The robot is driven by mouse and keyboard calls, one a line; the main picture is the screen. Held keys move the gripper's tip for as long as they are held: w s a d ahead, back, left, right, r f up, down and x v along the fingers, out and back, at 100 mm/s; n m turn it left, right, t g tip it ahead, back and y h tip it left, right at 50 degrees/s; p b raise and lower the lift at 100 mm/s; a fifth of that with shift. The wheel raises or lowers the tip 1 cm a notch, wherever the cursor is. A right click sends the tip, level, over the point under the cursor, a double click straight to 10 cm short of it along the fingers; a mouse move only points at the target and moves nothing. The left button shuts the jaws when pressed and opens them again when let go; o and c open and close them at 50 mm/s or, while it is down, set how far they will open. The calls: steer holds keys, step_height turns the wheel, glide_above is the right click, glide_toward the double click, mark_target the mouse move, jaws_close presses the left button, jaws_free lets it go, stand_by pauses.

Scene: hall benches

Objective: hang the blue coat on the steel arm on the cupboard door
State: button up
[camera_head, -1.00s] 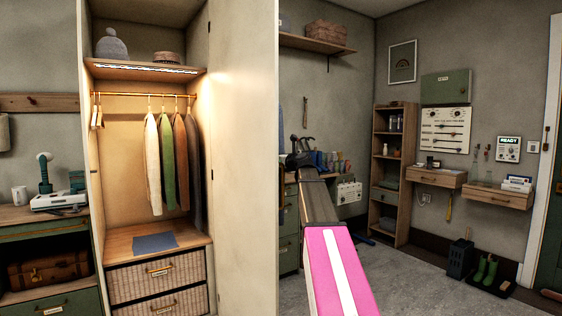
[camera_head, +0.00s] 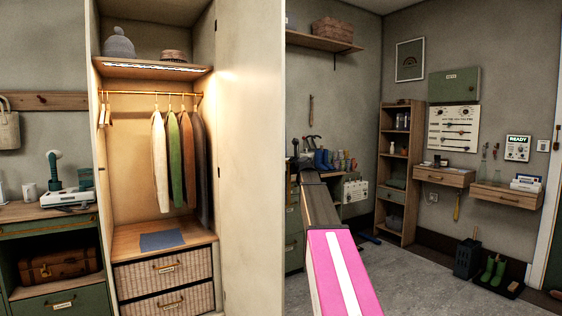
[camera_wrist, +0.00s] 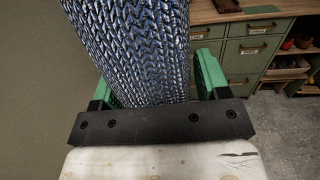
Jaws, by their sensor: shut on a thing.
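A blue knitted-looking cloth, which I take to be the blue coat (camera_wrist: 135,45), fills the upper middle of the wrist view. My gripper (camera_wrist: 155,78) is shut on it, with a green finger on each side. Only part of the coat shows; its lower end and any loop are out of sight. In the head view the cupboard door (camera_head: 250,160) stands open to the right of the lit cupboard (camera_head: 133,170). No steel arm can be made out on the visible door face.
Several garments (camera_head: 187,160) hang from the brass rail (camera_head: 140,93). A shelf (camera_head: 150,69) holds a hat, and woven drawers (camera_head: 165,285) are below. Grey floor (camera_head: 420,275) is open at right.

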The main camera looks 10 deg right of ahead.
steer(key=shift+f, duration=0.1)
steer(key=o, duration=1.4)
steer(key=shift+c, duration=0.2)
steer(key=shift+s, duration=0.1)
